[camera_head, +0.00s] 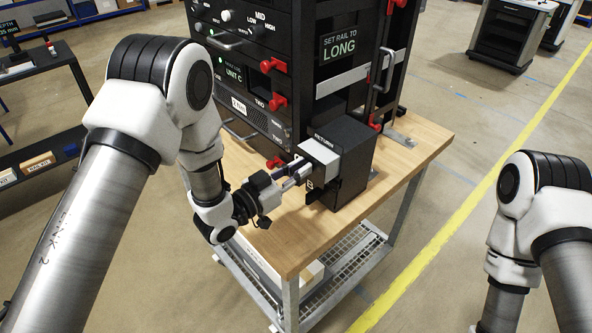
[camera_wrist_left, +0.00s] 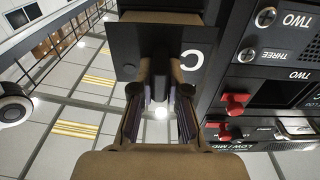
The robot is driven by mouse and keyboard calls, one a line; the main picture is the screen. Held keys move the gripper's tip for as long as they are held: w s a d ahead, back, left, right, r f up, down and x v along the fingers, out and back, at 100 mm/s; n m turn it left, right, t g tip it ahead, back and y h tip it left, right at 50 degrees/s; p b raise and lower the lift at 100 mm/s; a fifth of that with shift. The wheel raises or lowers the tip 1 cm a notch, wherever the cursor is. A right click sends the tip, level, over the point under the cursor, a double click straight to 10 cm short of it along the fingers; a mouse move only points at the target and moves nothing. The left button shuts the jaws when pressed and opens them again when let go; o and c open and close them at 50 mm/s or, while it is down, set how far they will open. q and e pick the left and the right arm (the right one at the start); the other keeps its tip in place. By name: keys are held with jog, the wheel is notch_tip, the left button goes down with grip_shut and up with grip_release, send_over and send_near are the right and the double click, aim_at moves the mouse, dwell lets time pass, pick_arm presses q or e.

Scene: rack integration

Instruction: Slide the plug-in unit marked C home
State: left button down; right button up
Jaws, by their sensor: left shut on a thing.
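The plug-in unit marked C (camera_head: 318,152) shows as a light grey body with a dark front plate, at the front of a black box marked RETURN on the bench. In the left wrist view, its dark front plate (camera_wrist_left: 205,38) carries a white C.
The black RETURN box (camera_head: 352,150) stands beside the rack on the wooden bench (camera_head: 265,240). A sign reading SET RAIL TO LONG (camera_head: 339,45) is on the rack's side. Bare bench top lies in front of the rack. A dark table (camera_head: 45,65) stands at left.

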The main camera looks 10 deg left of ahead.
aim_at(312, 162)
pick_arm(q)
jog(key=shift+x, duration=2.1)
jog(key=c, duration=1.1)
grip_release()
jog(key=shift+f, duration=0.1)
jog(key=v, duration=1.2)
